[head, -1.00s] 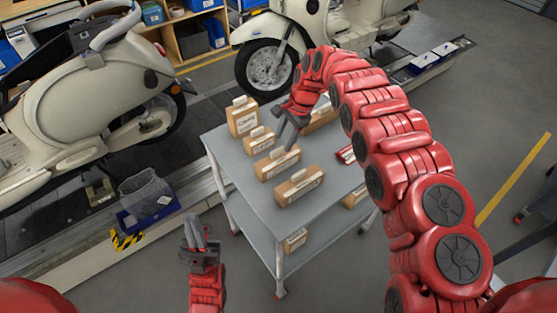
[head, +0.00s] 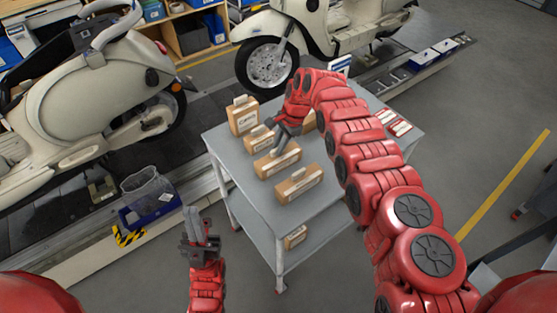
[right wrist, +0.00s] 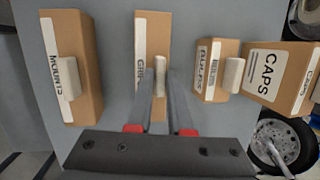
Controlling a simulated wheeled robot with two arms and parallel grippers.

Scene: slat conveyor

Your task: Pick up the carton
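Several brown cartons with white labels and pale top tabs stand on a grey cart. In the head view they are a tall carton (head: 243,121) reading CAPS in the right wrist view (right wrist: 272,75), a small one (head: 256,143), a middle one (head: 270,168) and a front one (head: 299,184). My right gripper (head: 279,150) is above the middle carton. In the right wrist view its open fingers (right wrist: 160,90) point at that carton (right wrist: 149,47), one on each side of its tab; contact cannot be told. My left gripper (head: 195,213) is empty, left of the cart; its finger gap is unclear.
The cart top (head: 345,185) is bare at its front right. Red-and-white items (head: 394,122) lie at its right edge. My right arm hides part of the cart. A blue bin (head: 150,205) and a cream scooter (head: 85,95) stand at left.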

